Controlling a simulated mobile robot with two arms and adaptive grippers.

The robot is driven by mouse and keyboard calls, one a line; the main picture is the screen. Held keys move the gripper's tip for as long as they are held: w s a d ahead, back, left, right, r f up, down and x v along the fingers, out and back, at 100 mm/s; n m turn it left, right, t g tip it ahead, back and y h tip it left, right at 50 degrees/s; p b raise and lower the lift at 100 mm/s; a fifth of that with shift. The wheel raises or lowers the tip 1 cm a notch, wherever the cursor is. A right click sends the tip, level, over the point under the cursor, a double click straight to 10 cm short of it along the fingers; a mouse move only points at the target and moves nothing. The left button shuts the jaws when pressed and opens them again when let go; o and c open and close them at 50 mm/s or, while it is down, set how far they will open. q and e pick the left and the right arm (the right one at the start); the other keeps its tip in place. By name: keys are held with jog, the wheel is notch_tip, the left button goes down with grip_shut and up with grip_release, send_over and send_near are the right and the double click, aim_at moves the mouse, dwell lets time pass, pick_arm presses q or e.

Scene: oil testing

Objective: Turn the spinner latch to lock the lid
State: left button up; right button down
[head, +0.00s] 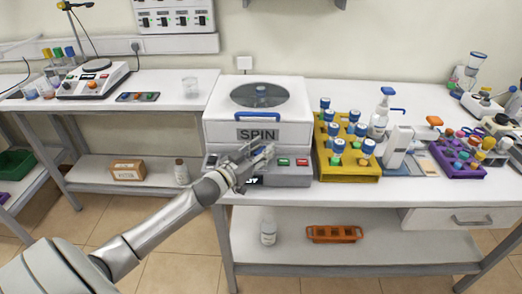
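The white spinner (296,131) stands on the bench, marked SPIN on its front. Its lid, with a round dark window, looks down on the body, and a blue-capped bottle shows through the window. My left gripper (262,157) is at the front of the spinner, just below the SPIN label, over the grey control panel (292,180). The latch is not clearly seen; the gripper covers that part of the front. I cannot tell whether the fingers touch anything or are parted. Green and red buttons show right of the gripper. My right gripper is not in view.
A yellow rack (345,173) with several blue-capped bottles stands close to the spinner's right. Farther right are a pump bottle (379,117) and a purple rack (462,170) of tubes.

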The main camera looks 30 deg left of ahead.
pick_arm(q)
jog(key=shift+s+f, duration=0.1)
jog(key=shift+s, duration=0.4)
jog(key=s+a, duration=0.1)
jog(key=s, duration=1)
jog(key=shift+a, duration=0.15)
notch_tip(320, 180, up, 5)
jog(key=g+p, duration=0.5)
jog(key=p, duration=1.1)
jog(key=shift+t, duration=0.3)
jog(key=shift+p+x, duration=0.45)
jog(key=shift+x, duration=4.85)
jog(key=shift+a+f, duration=0.1)
jog(key=shift+f, duration=0.05)
